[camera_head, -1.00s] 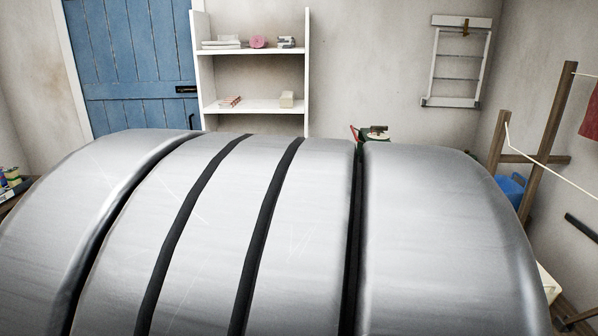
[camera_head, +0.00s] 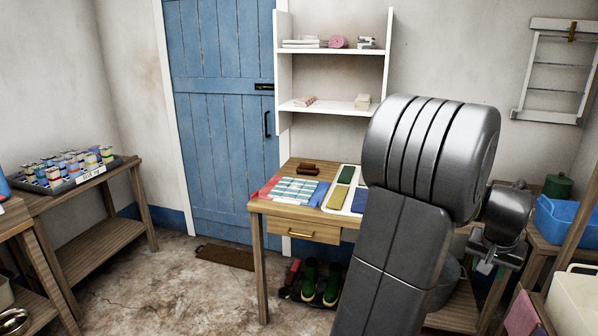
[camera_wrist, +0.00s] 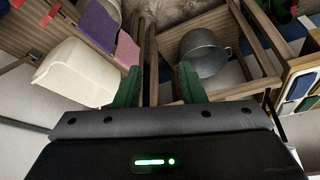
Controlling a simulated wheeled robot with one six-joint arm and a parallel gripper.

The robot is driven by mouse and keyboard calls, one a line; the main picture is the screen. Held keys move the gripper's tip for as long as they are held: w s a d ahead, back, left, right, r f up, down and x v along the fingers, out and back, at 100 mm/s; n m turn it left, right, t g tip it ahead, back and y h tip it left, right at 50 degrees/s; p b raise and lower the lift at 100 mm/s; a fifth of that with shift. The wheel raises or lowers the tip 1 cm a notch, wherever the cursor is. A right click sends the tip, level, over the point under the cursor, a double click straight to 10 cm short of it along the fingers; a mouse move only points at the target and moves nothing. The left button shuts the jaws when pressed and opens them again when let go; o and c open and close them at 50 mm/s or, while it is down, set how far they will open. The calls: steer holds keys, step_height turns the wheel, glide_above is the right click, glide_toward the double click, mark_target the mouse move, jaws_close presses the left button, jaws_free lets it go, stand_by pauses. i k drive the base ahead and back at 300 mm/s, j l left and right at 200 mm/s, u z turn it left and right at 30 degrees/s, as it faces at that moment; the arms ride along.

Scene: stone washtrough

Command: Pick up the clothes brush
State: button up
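A small reddish-brown block-shaped thing (camera_head: 308,168), which may be the clothes brush, lies at the back of the wooden table (camera_head: 296,226). It is too small to tell for sure and I do not make it out in the wrist view. My gripper (camera_head: 487,266) hangs right of the table in the head view, well apart from that thing. In the wrist view my gripper (camera_wrist: 158,85) has its two green fingers spread with nothing between them.
Folded striped cloth (camera_head: 299,190) and a white tray (camera_head: 328,206) with coloured pieces share the tabletop. Green boots (camera_head: 320,283) stand beneath it. A metal bucket (camera_wrist: 204,54) and cream tub (camera_wrist: 78,72) lie below my gripper.

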mark_target(304, 169)
steer(key=i+j+u, duration=0.15)
steer(key=i+u, duration=0.3)
steer(key=i, duration=0.2)
steer(key=i+l+u, duration=0.1)
steer(key=i+u, duration=0.3)
steer(key=i, duration=0.25)
steer(key=i+l, duration=0.1)
steer(key=i, duration=0.3)
steer(key=i+l, duration=0.1)
steer(key=i, duration=0.35)
steer(key=i+l+u, duration=0.1)
steer(key=i, duration=0.3)
